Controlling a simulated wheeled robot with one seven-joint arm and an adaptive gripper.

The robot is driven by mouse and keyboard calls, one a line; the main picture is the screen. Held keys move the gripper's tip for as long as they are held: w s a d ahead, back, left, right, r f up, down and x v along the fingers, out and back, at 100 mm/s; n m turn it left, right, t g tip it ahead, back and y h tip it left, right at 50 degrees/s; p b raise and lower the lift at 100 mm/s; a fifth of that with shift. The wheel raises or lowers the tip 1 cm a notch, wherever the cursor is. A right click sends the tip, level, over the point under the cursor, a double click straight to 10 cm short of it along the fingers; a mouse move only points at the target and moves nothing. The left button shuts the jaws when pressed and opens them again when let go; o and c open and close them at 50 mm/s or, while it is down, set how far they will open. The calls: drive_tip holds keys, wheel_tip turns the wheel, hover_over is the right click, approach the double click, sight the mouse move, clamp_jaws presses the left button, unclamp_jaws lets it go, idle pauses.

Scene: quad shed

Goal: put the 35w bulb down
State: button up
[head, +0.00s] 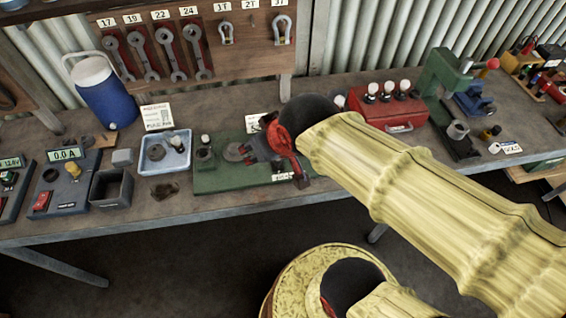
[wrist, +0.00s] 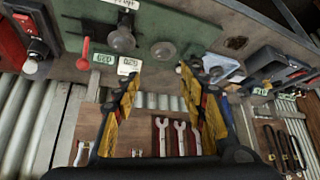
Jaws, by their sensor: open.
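My gripper (head: 272,163) is over the green board (head: 215,180) on the bench in the head view. In the wrist view my gripper (wrist: 161,75) is open, with nothing visible between its fingers. A small pale bulb (head: 205,139) stands at the board's left end in the head view. No wattage is legible, so I cannot tell which bulb is the 35w one. My arm and gripper hide the board's right part in the head view.
A blue tray (head: 150,168) and grey box (head: 97,190) stand left of the board. A red box (head: 405,118) with several bulbs and a green press (head: 440,80) are right. Wrenches (head: 165,50) hang behind. A red lever (wrist: 85,52) is near the bulb-like piece.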

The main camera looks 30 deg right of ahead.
drive_tip(key=s+d+r+g, duration=0.1)
drive_tip(key=s, duration=0.6)
drive_tip(key=shift+s+d, duration=0.15)
drive_tip(key=shift+d, duration=0.05)
drive_tip(key=shift+r, duration=0.1)
idle(0.7)
